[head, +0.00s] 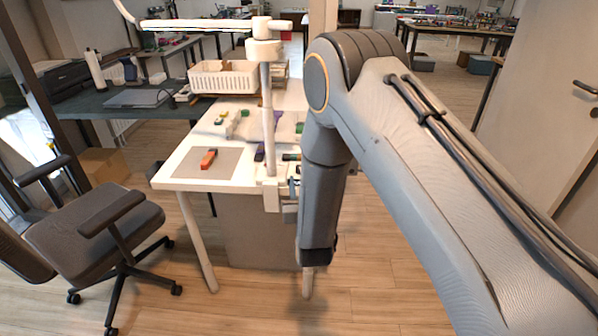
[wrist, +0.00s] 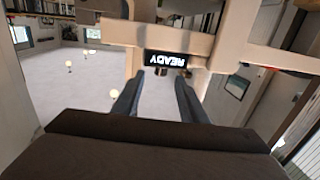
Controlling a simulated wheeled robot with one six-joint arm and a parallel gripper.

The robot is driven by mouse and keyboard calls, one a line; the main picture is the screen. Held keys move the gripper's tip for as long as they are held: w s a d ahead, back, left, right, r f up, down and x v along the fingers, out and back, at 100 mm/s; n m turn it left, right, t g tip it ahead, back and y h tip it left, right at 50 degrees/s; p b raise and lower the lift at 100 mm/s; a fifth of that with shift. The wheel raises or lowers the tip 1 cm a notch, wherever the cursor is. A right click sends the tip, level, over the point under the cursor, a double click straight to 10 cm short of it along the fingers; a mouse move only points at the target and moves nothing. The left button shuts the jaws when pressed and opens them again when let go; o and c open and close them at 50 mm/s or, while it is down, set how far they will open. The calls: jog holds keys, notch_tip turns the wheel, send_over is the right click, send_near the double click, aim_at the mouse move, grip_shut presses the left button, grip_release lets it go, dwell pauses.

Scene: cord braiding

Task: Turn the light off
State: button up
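A white desk lamp stands on a post (head: 268,120) clamped to the table's front edge. Its long lamp head (head: 195,25) reaches left over the table; a thin bright line shows along its underside, though I cannot be sure it is lit. In the head view my arm hangs right of the post and my fingertips are hidden. In the wrist view my gripper (wrist: 159,78) is open, with two dark fingers apart and nothing between them. Just beyond the tips is a black display (wrist: 165,59) reading READY upside down, on a pale frame. I see no clear switch.
The white table (head: 180,175) holds a grey mat with an orange object (head: 209,158), small coloured pieces, and a white basket (head: 225,77). An office chair (head: 95,220) stands at left. A dark desk (head: 120,103) is behind. The floor in front of the table is clear.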

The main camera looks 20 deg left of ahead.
aim_at(299, 167)
jog(key=shift+p+x, duration=0.7)
jog(key=shift+x, duration=3.15)
jog(key=shift+a, duration=0.15)
jog(key=shift+s, duration=0.1)
jog(key=shift+c, duration=0.5)
grip_shut()
